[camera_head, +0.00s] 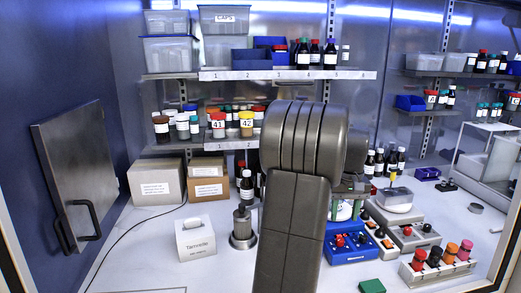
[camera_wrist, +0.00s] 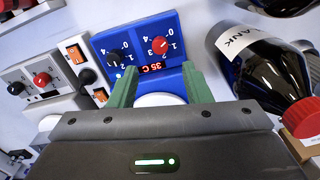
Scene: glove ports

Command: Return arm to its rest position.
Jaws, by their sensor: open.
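My gripper (camera_wrist: 158,82) is open in the wrist view, its two green fingers apart with nothing held between them. Beyond them is a blue device (camera_wrist: 181,28) with a black knob, a red knob and a red "35 C" display. Its pale round top (camera_wrist: 160,99) shows between the fingers; contact with them cannot be judged. In the head view my grey arm stands upright across the middle and hides part of the bench and shelf. The blue device (camera_head: 352,252) shows right of the arm, with my gripper mostly hidden above it.
A rack of colourful-capped tubes (camera_head: 437,271), a tissue box (camera_head: 195,238) and cardboard boxes (camera_head: 155,184) stand on the bench. A shelf (camera_head: 290,74) is behind my arm.

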